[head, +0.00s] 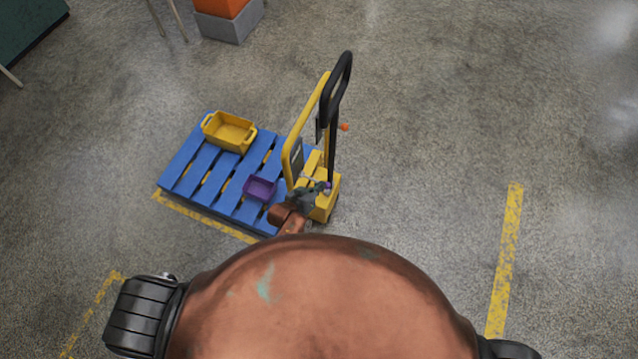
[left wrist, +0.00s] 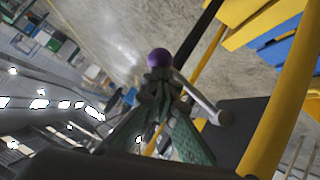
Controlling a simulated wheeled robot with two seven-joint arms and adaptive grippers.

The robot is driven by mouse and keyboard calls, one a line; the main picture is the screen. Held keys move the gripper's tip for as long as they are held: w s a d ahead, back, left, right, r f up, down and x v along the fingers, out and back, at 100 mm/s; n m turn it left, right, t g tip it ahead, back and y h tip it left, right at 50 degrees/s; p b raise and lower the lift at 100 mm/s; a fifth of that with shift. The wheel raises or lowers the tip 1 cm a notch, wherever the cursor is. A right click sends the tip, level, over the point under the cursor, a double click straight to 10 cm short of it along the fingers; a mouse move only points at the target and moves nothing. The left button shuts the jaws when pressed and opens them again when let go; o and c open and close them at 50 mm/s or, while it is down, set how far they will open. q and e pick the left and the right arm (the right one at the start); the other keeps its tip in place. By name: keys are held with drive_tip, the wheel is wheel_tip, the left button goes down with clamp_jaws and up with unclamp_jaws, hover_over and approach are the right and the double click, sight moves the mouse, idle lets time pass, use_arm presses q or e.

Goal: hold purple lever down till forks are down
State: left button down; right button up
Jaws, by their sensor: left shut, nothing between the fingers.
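A yellow pallet truck (head: 292,158) with a black handle stands at the blue pallet in the head view. Its purple lever (head: 327,185) is a small spot beside my left gripper (head: 318,190). In the left wrist view the lever's round purple knob (left wrist: 159,58) sits just past the tips of my left gripper (left wrist: 160,82). The fingers are closed with nothing held, and appear to be at or against the knob; exact contact is unclear. A grey rod (left wrist: 200,97) runs beside the fingers. The forks are hidden. My right gripper is out of view.
The blue pallet (head: 205,178) bears a yellow crate (head: 230,131) and a purple bin (head: 260,188). An orange knob (head: 344,127) sticks out by the handle. Open concrete floor lies to the right, with a yellow line (head: 506,255). An orange-and-grey block stands at the back.

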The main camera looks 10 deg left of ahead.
use_arm(q)
drive_tip(key=shift+d+f, duration=0.15)
drive_tip(key=shift+f, duration=0.05)
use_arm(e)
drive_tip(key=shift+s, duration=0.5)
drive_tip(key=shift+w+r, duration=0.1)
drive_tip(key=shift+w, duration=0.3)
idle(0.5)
use_arm(q)
drive_tip(key=shift+r, duration=0.1)
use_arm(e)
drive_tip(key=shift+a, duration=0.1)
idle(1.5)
